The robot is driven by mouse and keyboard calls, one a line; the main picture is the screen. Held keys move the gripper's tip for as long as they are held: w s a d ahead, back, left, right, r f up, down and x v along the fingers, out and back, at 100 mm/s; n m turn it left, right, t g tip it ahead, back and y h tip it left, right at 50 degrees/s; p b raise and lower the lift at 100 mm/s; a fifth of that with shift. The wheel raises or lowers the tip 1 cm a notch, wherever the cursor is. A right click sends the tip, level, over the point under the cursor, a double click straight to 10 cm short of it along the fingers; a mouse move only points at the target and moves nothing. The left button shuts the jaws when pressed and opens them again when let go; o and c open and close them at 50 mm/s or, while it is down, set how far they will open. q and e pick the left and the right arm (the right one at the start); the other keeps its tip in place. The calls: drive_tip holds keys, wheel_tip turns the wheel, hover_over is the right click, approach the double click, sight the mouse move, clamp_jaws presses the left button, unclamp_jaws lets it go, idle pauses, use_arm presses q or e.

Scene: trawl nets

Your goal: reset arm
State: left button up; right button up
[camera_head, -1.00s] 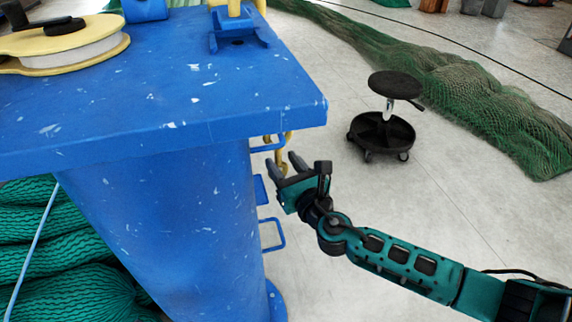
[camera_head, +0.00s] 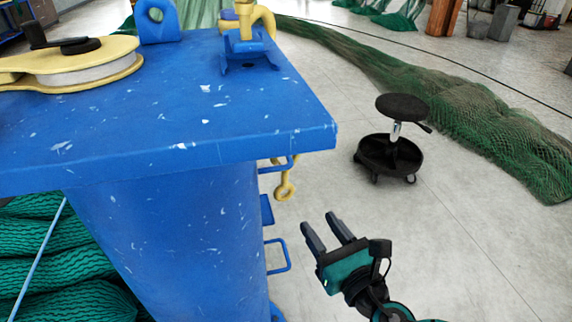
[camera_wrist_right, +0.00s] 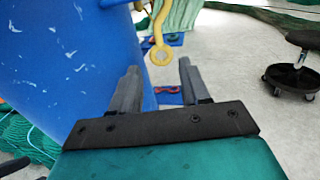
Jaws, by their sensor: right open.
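My right gripper (camera_head: 328,232) is open and empty, with two dark fingers pointing up and left in the head view. It is in free air to the right of the blue stand's column. In the right wrist view its fingers (camera_wrist_right: 157,88) are spread with nothing between them. A yellow hook with a ring end (camera_head: 284,187) hangs under the blue table edge, apart from the fingers. The hook also shows in the wrist view (camera_wrist_right: 160,52), beyond the fingertips. My left gripper is not in view.
The blue table (camera_head: 180,110) bears a yellow and white reel (camera_head: 80,66) and a blue bracket (camera_head: 248,55). A black wheeled stool (camera_head: 395,140) stands at the right. Green netting (camera_head: 470,110) lies behind it; more netting (camera_head: 50,250) is at lower left. The floor between is clear.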

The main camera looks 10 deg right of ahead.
drive_tip(key=s+d+f+n+g+h, duration=0.1)
drive_tip(key=s+f+n+g, duration=0.2)
drive_tip(key=n, duration=1.5)
drive_tip(key=s+d+f+n+g+h, duration=0.1)
drive_tip(key=s+d+f+n+g, duration=0.1)
drive_tip(key=s+f+n, duration=0.6)
wheel_tip(320, 180, down, 6)
drive_tip(key=n+g, duration=0.1)
drive_tip(key=n, duration=0.8)
drive_tip(key=shift+n+g, duration=0.4)
